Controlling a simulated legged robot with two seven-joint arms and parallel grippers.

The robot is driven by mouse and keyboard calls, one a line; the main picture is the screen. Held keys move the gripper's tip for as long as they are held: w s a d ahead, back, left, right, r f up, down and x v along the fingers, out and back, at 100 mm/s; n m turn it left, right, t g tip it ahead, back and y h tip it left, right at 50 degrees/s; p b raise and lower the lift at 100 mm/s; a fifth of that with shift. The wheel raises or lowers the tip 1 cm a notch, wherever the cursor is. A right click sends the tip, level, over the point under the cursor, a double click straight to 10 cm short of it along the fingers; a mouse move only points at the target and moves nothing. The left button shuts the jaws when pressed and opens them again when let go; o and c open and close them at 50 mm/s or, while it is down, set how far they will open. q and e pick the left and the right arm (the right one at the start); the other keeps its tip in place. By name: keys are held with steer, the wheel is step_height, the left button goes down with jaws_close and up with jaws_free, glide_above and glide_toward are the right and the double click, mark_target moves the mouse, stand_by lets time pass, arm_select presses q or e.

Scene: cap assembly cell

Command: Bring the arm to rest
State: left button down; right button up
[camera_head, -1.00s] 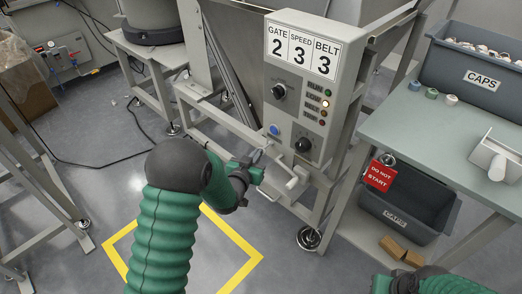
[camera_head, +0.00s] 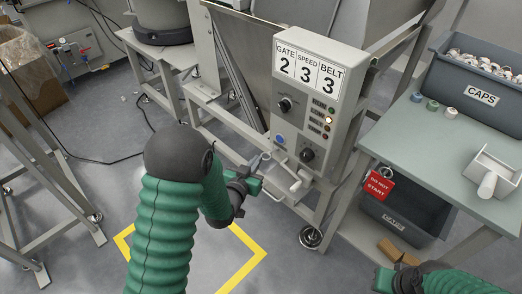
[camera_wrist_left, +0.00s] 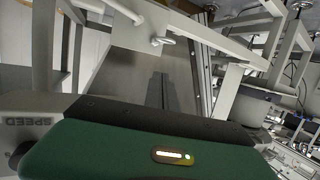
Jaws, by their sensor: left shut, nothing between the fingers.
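My left arm comes in from the lower left, with a dark elbow and green sleeves. Its left gripper (camera_head: 252,184) is in front of the machine's lower frame, left of a white crank handle (camera_head: 297,186) and below the control panel (camera_head: 305,105). In the left wrist view its dark fingers (camera_wrist_left: 161,92) are together with nothing between them. Whether the gripper touches the frame cannot be told.
A bench (camera_head: 415,150) at the right carries a bin of caps (camera_head: 475,95), several loose caps and a white scoop (camera_head: 488,178). A red "DO NOT START" tag (camera_head: 379,185) hangs at its edge. A lower bin (camera_head: 405,215) sits beneath. Yellow-marked floor (camera_head: 240,270) is clear.

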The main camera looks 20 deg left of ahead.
arm_select(q)
steer(key=shift+s+r, duration=0.1)
steer(key=shift+s, duration=0.45)
steer(key=s+d+g+p, duration=0.15)
steer(key=s+g, duration=0.45)
steer(key=s, duration=0.6)
steer(key=s+d+g, duration=0.2)
steer(key=s+g, duration=0.4)
steer(key=s, duration=0.6)
step_height(320, 180, up, 36)
steer(key=p, duration=3.5)
steer(key=shift+w+f+p, duration=0.25)
steer(key=shift+w+p, duration=0.1)
